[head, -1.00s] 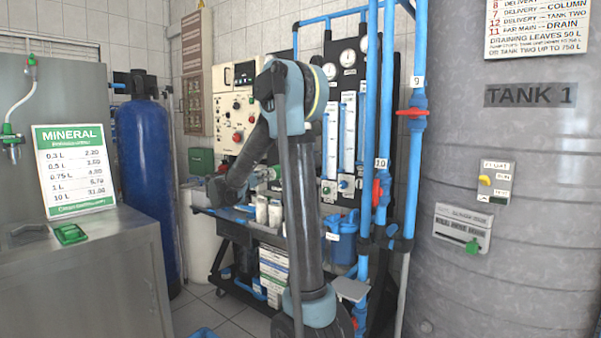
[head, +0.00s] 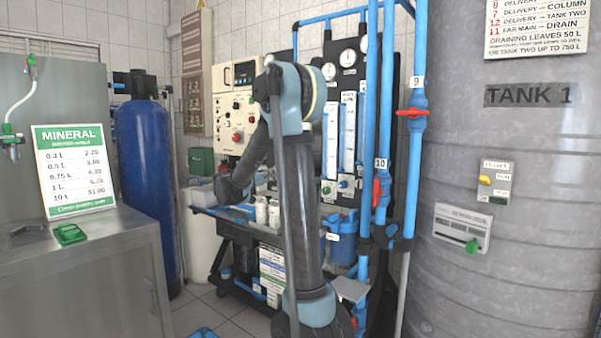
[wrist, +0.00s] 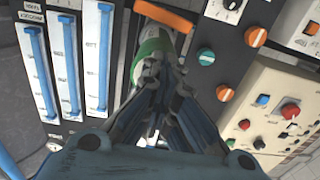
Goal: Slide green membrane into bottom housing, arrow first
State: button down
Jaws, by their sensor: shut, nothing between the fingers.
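In the wrist view my gripper (wrist: 160,80) is shut, its dark fingers drawn together and empty. Just beyond the fingertips is a pale cylindrical part with a green band (wrist: 150,58), partly covered by the fingers. An orange band or bar (wrist: 165,16) lies beyond it at the top of the view. I cannot tell whether the green-banded part is the membrane or a housing, and no arrow can be made out. In the head view my gripper is not clearly seen; my arm stands in front of the rack.
The rack carries a control panel with knobs (head: 236,125), flow tubes (head: 348,130) and blue vertical pipes (head: 386,100). White bottles (head: 262,210) stand on its shelf. A grey tank (head: 530,220) is at right, a steel counter (head: 85,275) at left.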

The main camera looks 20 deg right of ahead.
jog(key=shift+x, duration=8.35)
jog(key=shift+v, duration=4.05)
